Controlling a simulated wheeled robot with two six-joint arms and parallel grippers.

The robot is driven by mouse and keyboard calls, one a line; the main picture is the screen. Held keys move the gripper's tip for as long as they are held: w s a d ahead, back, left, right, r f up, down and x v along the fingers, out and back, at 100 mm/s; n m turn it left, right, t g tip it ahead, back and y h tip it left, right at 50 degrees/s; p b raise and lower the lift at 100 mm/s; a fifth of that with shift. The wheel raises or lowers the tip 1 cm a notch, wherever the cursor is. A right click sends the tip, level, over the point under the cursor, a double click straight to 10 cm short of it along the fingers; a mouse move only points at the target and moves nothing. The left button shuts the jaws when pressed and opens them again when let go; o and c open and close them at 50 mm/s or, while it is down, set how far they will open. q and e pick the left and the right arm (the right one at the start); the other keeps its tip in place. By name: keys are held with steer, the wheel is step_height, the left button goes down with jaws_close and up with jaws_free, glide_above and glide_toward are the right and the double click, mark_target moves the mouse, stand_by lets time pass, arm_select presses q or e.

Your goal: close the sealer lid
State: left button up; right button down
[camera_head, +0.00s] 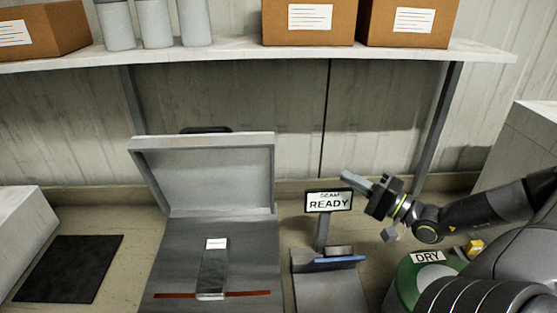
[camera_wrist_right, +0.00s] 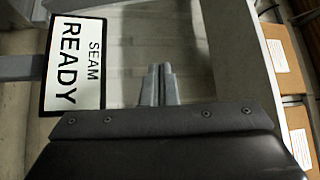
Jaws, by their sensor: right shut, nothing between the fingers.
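The sealer lid (camera_head: 209,172) is a grey panel that stands raised at the back of the sealer base (camera_head: 179,259) in the head view. A clear pouch with a white label (camera_head: 216,243) lies on the base across a red-brown strip (camera_head: 165,296). My left gripper is not in view.
A "SEAM READY" sign (camera_head: 328,201) stands between the lid and my right gripper. Below it is a grey stand with a blue bar (camera_head: 339,260). A green "DRY" container (camera_head: 411,278) is at right. A shelf (camera_head: 300,50) with boxes spans the back. A black mat (camera_head: 70,268) lies left.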

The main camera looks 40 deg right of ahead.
steer(key=shift+w+a+r+n+b, duration=0.25)
steer(key=shift+w+a+r+b, duration=1.05)
steer(key=shift+w, duration=3.4)
steer(key=shift+w+a+r+n+b, duration=0.3)
steer(key=shift+w+a+b, duration=1.8)
steer(key=shift+w, duration=2.55)
steer(key=s+p, duration=0.1)
steer(key=s+a+f+p, duration=0.1)
steer(key=s+p, duration=0.1)
steer(key=shift+a+f+y+p, duration=0.15)
steer(key=shift+a+y+p, duration=0.1)
steer(key=shift+y+p, duration=0.15)
steer(key=shift+s+a, duration=0.1)
steer(key=shift+s, duration=0.05)
